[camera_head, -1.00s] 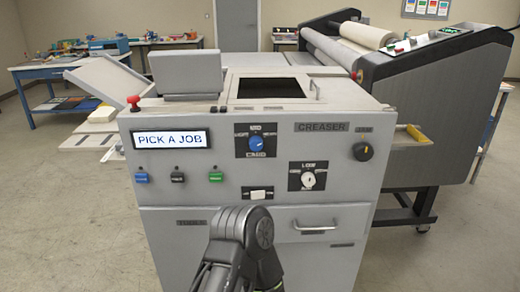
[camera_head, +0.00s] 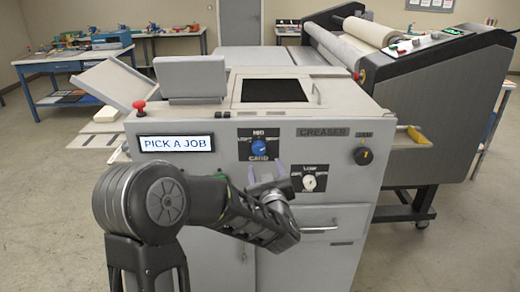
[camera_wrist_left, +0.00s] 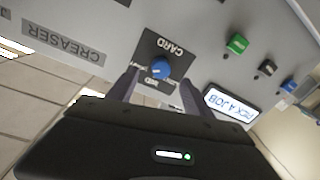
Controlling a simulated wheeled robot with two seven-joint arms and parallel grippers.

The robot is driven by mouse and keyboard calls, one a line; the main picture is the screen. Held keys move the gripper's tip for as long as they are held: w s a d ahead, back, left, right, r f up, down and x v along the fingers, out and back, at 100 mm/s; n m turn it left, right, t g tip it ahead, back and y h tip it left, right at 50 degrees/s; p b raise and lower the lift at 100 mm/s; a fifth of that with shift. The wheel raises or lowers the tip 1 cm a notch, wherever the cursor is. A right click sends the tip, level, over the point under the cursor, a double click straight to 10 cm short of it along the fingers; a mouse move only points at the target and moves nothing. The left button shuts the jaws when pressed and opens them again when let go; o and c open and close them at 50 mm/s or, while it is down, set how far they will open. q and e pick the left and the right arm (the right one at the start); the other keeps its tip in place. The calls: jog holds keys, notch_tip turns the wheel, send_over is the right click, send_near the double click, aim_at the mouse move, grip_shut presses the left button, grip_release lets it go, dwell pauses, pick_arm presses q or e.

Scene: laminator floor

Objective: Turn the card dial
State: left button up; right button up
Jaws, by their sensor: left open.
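The card dial is a blue knob (camera_head: 259,147) on a black plate marked CARD, on the front of the grey creaser (camera_head: 310,132). Its plate has a setting labelled MID above the knob. My left gripper (camera_head: 265,168) is just below the dial, fingers pointing up at the panel, open and empty. In the left wrist view the blue knob (camera_wrist_left: 160,68) shows between and beyond the two spread fingers (camera_wrist_left: 155,88); I cannot tell whether they touch it. My right gripper is not in view.
A black knob (camera_head: 363,156) is further right. The display (camera_head: 176,143) reads PICK A JOB. A red button (camera_head: 139,106) stands on top. Green, black and blue buttons show in the wrist view.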

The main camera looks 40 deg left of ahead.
aim_at(259, 151)
pick_arm(q)
jog(key=shift+s+a+r+y, duration=0.1)
jog(key=shift+a+r+y, duration=0.2)
jog(key=shift+r, duration=0.15)
jog(key=p+x, duration=0.2)
jog(key=x, duration=0.5)
jog(key=shift+w+a+f, duration=0.2)
jog(key=shift+w, duration=0.1)
jog(key=shift+c, duration=0.6)
grip_shut()
